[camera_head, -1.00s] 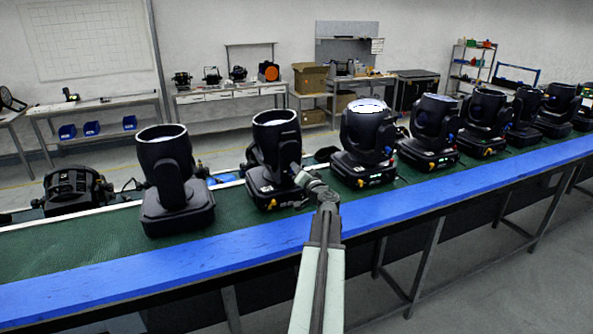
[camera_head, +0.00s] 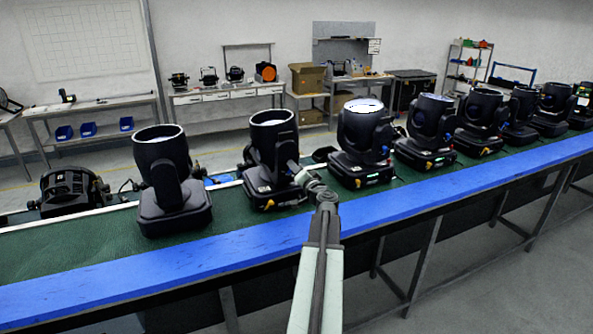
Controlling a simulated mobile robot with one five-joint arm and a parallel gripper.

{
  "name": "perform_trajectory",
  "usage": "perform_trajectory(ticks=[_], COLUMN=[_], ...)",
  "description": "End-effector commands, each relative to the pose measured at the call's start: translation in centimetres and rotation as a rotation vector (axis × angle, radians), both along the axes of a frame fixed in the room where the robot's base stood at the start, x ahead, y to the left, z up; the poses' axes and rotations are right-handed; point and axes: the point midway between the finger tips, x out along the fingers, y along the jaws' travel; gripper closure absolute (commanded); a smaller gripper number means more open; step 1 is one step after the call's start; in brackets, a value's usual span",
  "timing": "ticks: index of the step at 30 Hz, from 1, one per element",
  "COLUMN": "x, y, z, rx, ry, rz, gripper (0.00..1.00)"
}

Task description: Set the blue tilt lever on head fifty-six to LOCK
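Several black moving heads stand in a row on the green belt of a blue-edged bench (camera_head: 400,205). My gripper (camera_head: 297,172) is at the right side of the second upright head (camera_head: 272,140) from the left, close to its yoke arm. No head number is legible.
Another head (camera_head: 165,165) stands to the left, and one with a bright lens (camera_head: 362,130) to the right. A head lies low at the far left (camera_head: 70,190). Small blue parts (camera_head: 220,180) lie behind the row. Belt shows between the heads.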

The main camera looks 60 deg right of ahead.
Motion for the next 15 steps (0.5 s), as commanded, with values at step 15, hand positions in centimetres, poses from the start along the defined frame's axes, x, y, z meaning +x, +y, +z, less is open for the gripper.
perform_trajectory(ticks=[15], x=[-2.1], y=[1.6], z=[0.0], rx=[0.0], ry=[0.0], rz=[-0.001], gripper=[0.63])
